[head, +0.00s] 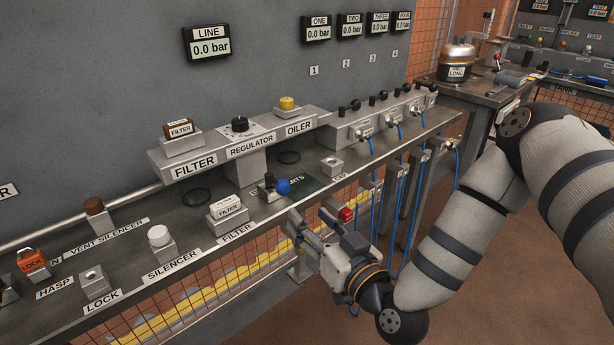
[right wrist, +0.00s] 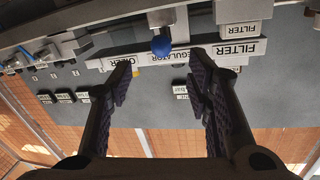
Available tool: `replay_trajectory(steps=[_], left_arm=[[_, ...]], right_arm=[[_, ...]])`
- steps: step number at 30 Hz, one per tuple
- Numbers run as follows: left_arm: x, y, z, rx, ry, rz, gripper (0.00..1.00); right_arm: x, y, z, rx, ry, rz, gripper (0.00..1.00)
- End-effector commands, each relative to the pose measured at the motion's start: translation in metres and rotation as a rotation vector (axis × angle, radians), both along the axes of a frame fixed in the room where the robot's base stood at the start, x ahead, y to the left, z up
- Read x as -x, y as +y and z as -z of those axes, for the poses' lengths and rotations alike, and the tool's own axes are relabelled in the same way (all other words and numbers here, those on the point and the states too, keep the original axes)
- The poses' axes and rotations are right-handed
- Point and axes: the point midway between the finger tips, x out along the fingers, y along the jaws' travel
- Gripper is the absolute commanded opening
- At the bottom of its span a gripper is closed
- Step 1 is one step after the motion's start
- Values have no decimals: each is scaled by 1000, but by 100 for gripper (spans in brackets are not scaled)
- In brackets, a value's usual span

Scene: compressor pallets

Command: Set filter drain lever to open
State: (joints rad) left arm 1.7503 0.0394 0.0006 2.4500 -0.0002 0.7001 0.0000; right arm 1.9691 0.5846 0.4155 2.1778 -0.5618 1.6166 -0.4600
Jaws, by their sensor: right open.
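A lever with a blue ball knob (head: 283,186) stands on the bench beside the dark parts mat, below the regulator; no label naming it as the filter drain is readable. The knob also shows in the right wrist view (right wrist: 161,46), upper middle, between the lines of my two fingers and beyond their tips. My right gripper (head: 307,216) is open and empty in front of the bench edge, a little below and right of the knob, apart from it. Its open fingers frame the right wrist view (right wrist: 160,75). My left gripper is not in view.
A small FILTER block (head: 227,208) sits left of the lever. A raised FILTER/REGULATOR/OILER shelf (head: 235,147) stands behind it. A red block (head: 346,214) is near my right gripper. Blue hoses (head: 373,200) hang at the bench front to the right.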

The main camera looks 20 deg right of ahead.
Motion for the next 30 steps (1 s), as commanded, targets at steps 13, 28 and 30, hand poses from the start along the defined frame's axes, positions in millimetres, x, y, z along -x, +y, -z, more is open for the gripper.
replay_trajectory(steps=[13, 28, 30], left_arm=[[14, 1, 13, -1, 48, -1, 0], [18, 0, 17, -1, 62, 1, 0], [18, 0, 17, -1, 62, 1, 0]], right_arm=[[-86, 11, -1, -1, -17, 7, 46], [-122, 17, -5, -1, -18, 7, 46], [-122, 17, -5, -1, -18, 7, 34]])
